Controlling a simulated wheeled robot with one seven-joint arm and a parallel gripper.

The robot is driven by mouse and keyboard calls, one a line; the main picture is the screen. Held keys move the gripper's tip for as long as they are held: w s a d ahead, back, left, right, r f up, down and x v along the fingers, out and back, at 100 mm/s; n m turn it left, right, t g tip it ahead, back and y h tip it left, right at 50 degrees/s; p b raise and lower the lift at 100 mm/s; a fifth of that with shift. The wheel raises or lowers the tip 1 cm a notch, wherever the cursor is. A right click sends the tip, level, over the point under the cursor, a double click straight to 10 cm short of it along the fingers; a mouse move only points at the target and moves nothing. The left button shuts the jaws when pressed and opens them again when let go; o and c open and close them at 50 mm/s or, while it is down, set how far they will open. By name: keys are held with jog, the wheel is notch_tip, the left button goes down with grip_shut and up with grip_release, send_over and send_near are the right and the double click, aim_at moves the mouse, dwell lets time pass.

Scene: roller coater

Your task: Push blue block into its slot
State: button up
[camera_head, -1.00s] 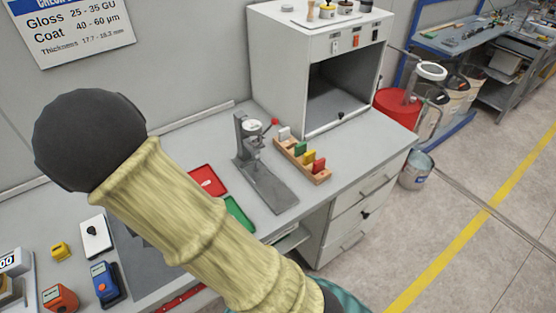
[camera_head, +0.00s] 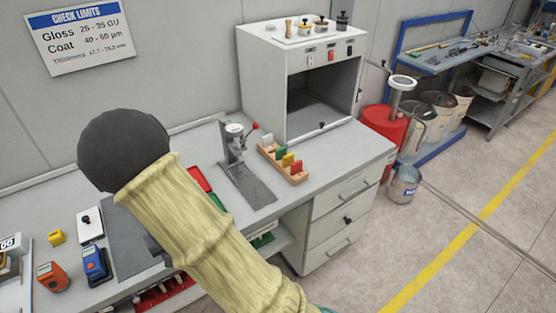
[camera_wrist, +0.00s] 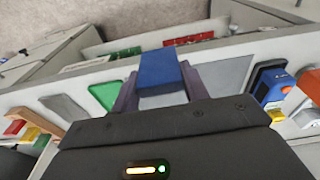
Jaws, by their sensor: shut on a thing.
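The rack (camera_wrist: 48,135) also shows at the wrist view's left edge, apart from my gripper. I cannot make out an empty slot.
A gauge stand (camera_head: 236,155) stands just left of the rack. A grey booth (camera_head: 262,85) is behind. Red (camera_head: 201,177) and green trays lie partly behind my arm. A blue meter (camera_head: 94,262) and an orange meter (camera_head: 52,276) lie at left. The bench right of the rack is clear.

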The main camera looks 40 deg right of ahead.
jog(key=d+f, duration=1)
jog(key=f, duration=0.2)
jog(key=shift+s+f, duration=0.15)
jog(key=shift+f, duration=0.25)
